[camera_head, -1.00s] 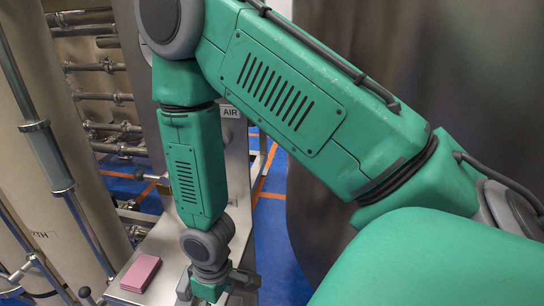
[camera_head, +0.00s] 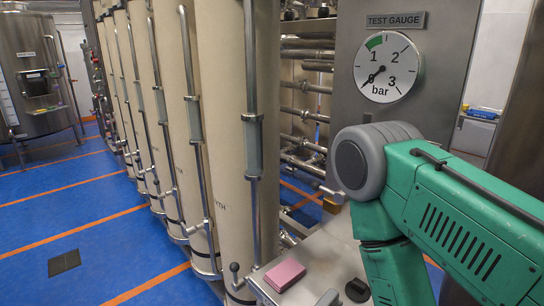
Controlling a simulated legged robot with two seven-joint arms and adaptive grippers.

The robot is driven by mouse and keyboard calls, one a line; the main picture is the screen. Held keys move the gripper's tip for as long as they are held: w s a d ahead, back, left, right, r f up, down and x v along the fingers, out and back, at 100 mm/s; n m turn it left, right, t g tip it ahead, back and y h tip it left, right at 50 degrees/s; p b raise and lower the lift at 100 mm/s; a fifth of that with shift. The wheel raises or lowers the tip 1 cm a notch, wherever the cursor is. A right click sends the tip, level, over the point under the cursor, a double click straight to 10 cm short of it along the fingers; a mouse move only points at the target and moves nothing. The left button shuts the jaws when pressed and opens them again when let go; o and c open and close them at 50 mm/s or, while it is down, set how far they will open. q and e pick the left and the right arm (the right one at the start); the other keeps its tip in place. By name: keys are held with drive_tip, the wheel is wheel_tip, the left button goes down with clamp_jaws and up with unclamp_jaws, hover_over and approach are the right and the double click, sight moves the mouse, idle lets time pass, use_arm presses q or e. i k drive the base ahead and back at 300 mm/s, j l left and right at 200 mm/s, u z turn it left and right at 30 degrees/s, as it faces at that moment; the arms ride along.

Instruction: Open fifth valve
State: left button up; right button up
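A row of tall cream columns (camera_head: 224,150) runs from the middle into the left distance, with steel pipes and sight tubes (camera_head: 253,145) on their fronts. A small valve lever with a dark knob (camera_head: 234,268) stands low at the nearest column. Similar small fittings (camera_head: 196,228) show low on the farther columns. I cannot tell which one is the fifth valve, or whether any is open. My green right arm (camera_head: 450,225) comes in from the right, and its lower part leaves the bottom edge, so its gripper is out of frame. My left gripper is not in view.
A metal bench (camera_head: 330,262) at bottom centre holds a pink block (camera_head: 285,274) and a dark round knob (camera_head: 357,290). A test gauge (camera_head: 388,67) is on the steel panel behind. Blue floor (camera_head: 60,205) on the left is open. A steel tank (camera_head: 35,70) stands far left.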

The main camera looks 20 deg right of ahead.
sight(190, 230)
drive_tip(key=i+j+z, duration=0.2)
drive_tip(key=z, duration=0.2)
drive_tip(key=i+j+z, duration=0.1)
drive_tip(key=j+z, duration=0.65)
drive_tip(key=i+j+z, duration=0.1)
drive_tip(key=j+z, duration=0.25)
drive_tip(key=j, duration=0.2)
